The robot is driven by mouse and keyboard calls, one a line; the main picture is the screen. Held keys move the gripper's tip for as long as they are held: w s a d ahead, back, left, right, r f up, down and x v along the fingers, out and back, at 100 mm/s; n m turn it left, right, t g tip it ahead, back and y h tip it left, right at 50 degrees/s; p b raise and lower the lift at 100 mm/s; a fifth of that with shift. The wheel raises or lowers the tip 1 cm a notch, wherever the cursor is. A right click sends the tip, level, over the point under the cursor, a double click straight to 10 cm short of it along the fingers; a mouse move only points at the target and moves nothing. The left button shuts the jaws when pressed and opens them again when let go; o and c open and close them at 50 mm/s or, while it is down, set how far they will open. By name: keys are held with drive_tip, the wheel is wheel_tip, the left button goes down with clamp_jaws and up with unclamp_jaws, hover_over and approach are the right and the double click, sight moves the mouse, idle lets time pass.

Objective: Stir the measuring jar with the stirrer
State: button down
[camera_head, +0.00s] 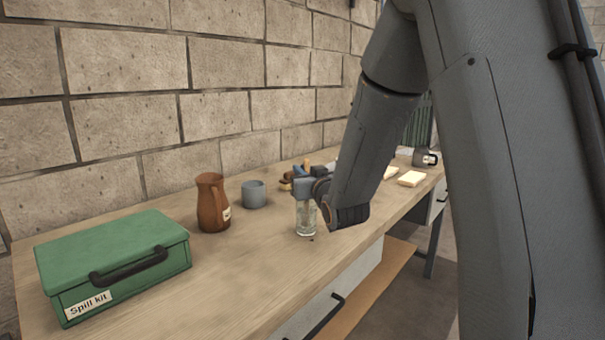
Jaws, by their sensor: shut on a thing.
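A clear glass measuring jar (306,222) stands upright on the wooden bench, right of the middle of the bench. My gripper (304,188) is right above the jar, at its mouth, with my arm reaching in from the right. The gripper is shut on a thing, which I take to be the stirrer. The stirrer is mostly hidden by the fingers, and I cannot tell how deep it sits in the jar. The jar's rim is partly covered by the gripper.
A green spill kit box (112,262) stands at the left front. A brown jug (212,203) and a grey-blue cup (254,194) stand left of the jar. Pale blocks (411,179) and a grey mug (424,159) are at the right. The bench front is clear.

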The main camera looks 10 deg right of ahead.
drive_tip(key=shift+r, duration=0.1)
wheel_tip(320, 180, up, 12)
drive_tip(key=p, duration=0.7)
drive_tip(key=shift+r+p, duration=0.25)
drive_tip(key=shift+p, duration=0.05)
idle(0.6)
drive_tip(key=shift+r, duration=0.1)
idle(1.0)
